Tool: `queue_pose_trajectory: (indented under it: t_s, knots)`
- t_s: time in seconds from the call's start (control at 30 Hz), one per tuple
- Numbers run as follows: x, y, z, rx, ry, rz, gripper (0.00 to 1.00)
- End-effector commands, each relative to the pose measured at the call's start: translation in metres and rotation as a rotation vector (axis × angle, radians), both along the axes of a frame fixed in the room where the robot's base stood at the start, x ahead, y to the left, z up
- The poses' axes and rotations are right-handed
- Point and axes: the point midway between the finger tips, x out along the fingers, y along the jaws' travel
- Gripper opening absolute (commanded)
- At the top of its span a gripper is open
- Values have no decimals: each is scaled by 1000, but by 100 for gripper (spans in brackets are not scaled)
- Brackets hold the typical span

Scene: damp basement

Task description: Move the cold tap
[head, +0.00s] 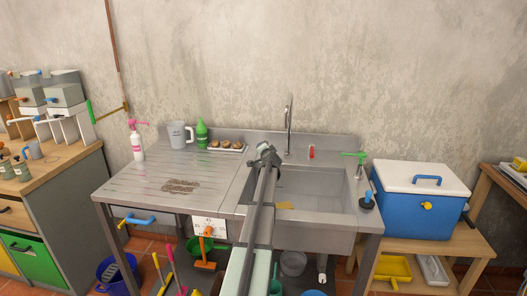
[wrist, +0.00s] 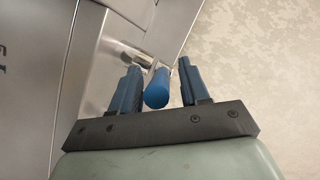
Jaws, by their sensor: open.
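The cold tap's blue lever (wrist: 157,90) shows in the wrist view, a rounded blue handle on a shiny metal stem. It lies between the two fingers of my gripper (wrist: 158,66). My gripper is open, with a visible gap on the right side of the lever and a narrower one on the left. In the head view my gripper (head: 268,154) is at the back left of the sink, left of the spout (head: 289,125). The cold tap is hidden behind it there. A red tap handle (head: 311,152) stands right of the spout.
A tray of brown items (head: 239,150), a green bottle (head: 202,133) and a grey jug (head: 178,135) stand left of my gripper. The sink basin (head: 310,185) lies to the right. A green-topped dispenser (head: 359,168) stands at its right edge. The wall is close behind.

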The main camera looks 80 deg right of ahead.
Motion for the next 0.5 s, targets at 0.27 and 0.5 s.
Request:
queue_pose_trajectory:
  t_s: [0.27, 0.5]
  knots:
    - [0, -1, 0, 0, 0, 0, 43]
    - [0, -1, 0, 0, 0, 0, 20]
